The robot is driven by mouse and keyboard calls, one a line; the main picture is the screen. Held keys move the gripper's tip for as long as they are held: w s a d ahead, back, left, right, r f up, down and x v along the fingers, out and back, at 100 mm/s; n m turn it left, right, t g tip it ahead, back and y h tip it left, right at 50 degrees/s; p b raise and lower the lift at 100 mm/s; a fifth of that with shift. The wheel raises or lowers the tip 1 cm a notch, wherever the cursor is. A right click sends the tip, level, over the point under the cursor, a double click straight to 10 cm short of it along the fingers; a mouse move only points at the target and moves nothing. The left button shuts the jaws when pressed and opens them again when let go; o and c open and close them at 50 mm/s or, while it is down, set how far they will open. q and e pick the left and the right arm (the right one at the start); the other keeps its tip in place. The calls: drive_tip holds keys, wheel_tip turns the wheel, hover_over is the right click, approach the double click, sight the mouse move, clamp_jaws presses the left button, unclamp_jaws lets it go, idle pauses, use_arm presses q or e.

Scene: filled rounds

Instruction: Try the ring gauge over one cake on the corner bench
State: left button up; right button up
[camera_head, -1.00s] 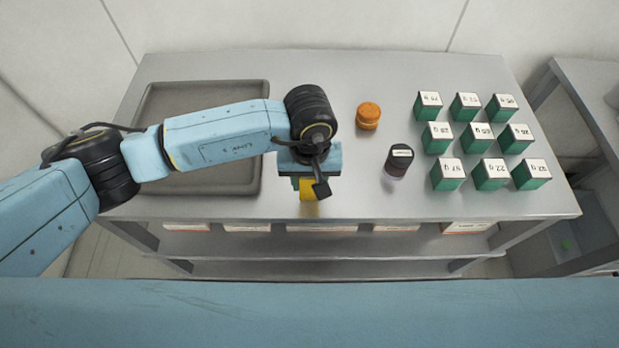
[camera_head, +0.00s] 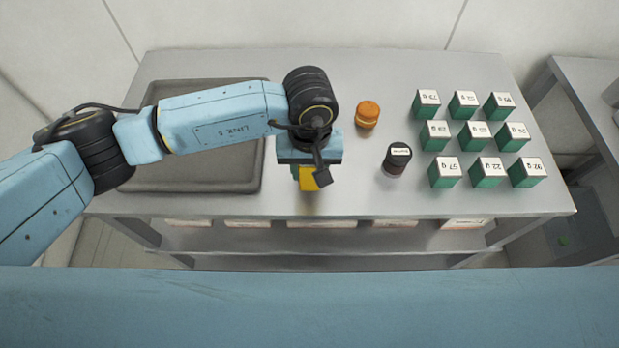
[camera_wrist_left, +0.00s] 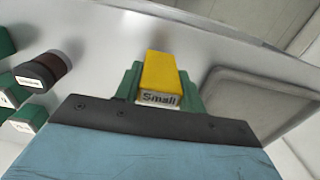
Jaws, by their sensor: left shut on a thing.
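My left gripper (camera_head: 308,174) is shut on a yellow block (camera_head: 312,182), held over the front middle of the grey bench (camera_head: 350,205). In the left wrist view the yellow block (camera_wrist_left: 160,72) carries a label reading "Small" and sits between the green fingers. I cannot tell whether its lower end touches the bench. No ring gauge or cake can be clearly made out. My right gripper is not in view.
A grey tray (camera_head: 255,180) lies on the left under my arm. An orange jar (camera_head: 367,114) and a dark labelled jar (camera_head: 396,160) stand right of the gripper. Several green boxes with number labels (camera_head: 445,174) stand in rows at the right. Bare bench lies between.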

use_arm(q)
drive_tip(key=shift+r+p, duration=1.05)
drive_tip(key=shift+r, duration=2)
